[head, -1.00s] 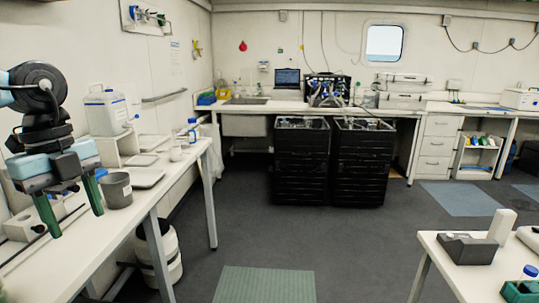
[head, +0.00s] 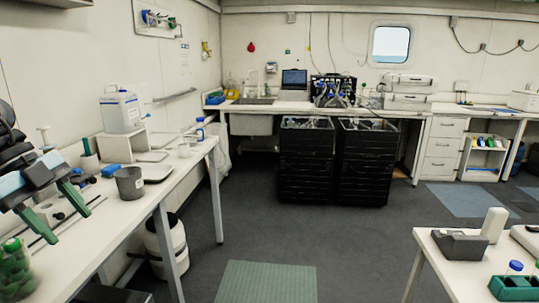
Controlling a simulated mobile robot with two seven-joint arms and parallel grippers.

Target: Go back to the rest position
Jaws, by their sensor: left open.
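My left gripper (head: 67,224) is at the left edge of the head view, over the left bench (head: 95,242). Its two green fingers are spread apart with nothing between them. The wrist is light blue and black and is cut off by the picture edge. The grey cup (head: 130,184) stands on the bench to the right of the fingers, apart from them. My right gripper is not in view.
A jar with green contents (head: 14,268) stands at the bench's near left corner. A white jug (head: 121,110) stands behind the grey cup. Black crates (head: 306,165) stand ahead on the floor. A table (head: 440,275) is at lower right. The floor between is clear.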

